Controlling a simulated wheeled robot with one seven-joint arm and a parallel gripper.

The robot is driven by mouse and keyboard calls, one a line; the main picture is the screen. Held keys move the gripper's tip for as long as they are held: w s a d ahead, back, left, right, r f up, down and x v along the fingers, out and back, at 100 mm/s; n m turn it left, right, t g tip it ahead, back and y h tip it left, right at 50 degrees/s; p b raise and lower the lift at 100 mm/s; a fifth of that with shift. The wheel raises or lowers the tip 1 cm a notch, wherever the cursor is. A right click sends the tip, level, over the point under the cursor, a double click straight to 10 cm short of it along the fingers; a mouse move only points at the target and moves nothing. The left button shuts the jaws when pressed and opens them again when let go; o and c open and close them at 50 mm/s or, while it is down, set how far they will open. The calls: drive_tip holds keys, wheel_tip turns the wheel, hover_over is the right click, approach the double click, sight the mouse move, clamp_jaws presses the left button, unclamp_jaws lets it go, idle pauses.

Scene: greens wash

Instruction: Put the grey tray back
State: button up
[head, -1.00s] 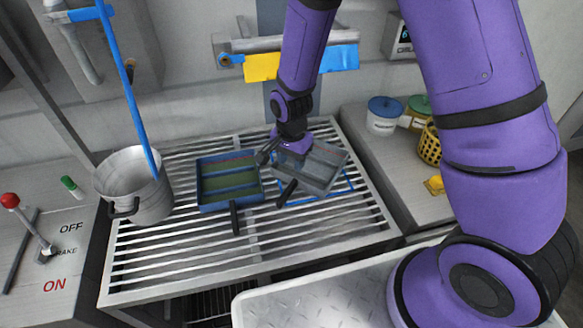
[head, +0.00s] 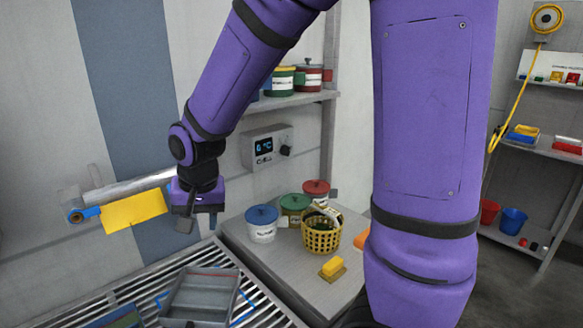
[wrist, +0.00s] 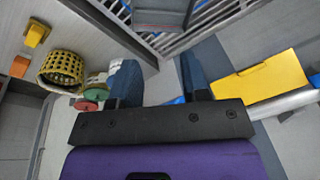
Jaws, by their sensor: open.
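The grey tray (head: 198,298) lies on the slatted metal rack (head: 262,296), with parts of a blue outline (head: 243,312) showing at its sides. Its front is cut off by the frame, so I cannot tell how squarely it sits in the outline. In the wrist view, part of the grey tray (wrist: 160,16) shows at the top edge. My gripper (head: 198,224) is open and empty, above and apart from the tray. Its two fingers (wrist: 160,82) have nothing between them.
A blue-rimmed tray (head: 118,318) is partly visible at the lower left. Lidded pots (head: 262,222), a yellow basket (head: 321,234) and a yellow block (head: 333,268) stand on the right counter.

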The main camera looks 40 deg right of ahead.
drive_tip(key=s+d+r+n+t, duration=0.1)
drive_tip(key=s+d+r+n, duration=0.1)
drive_tip(key=s+d+r, duration=0.2)
drive_tip(key=s+d+r+n+t, duration=0.2)
drive_tip(key=s+d+r+n, duration=0.1)
drive_tip(key=s+r, duration=0.8)
drive_tip(key=s+d, duration=0.1)
drive_tip(key=s, duration=0.2)
drive_tip(key=shift+s+d+h, duration=0.2)
drive_tip(key=shift+d+h, duration=0.05)
drive_tip(key=shift+h, duration=0.05)
